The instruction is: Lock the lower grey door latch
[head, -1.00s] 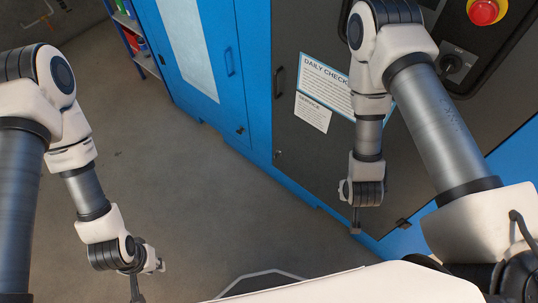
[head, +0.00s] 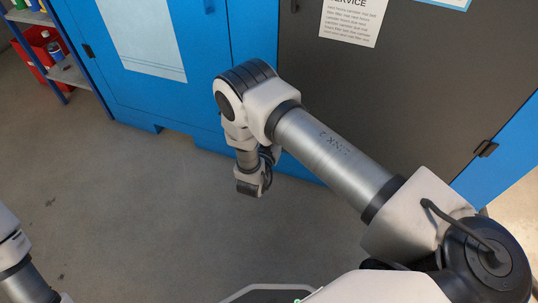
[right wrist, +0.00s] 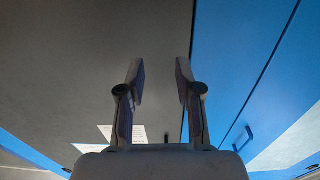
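The grey door (head: 390,105) is closed in the blue cabinet front. I cannot make out its lower latch in either view; in the head view my right arm covers the door's lower left part. My right gripper (head: 254,188) hangs in front of the cabinet near that lower left edge. In the right wrist view my right gripper (right wrist: 160,80) is open, its two fingers apart with nothing between them. The grey door (right wrist: 60,60) fills the left of that view. My left gripper is out of view; only part of my left arm shows at the lower left.
A blue door (head: 130,75) with a pale panel is left of the grey door. A service sheet (head: 352,20) is on the grey door. A dark hinge (head: 486,148) sits at its right edge. A shelf (head: 68,70) with red bins stands far left. The floor (head: 130,220) is clear.

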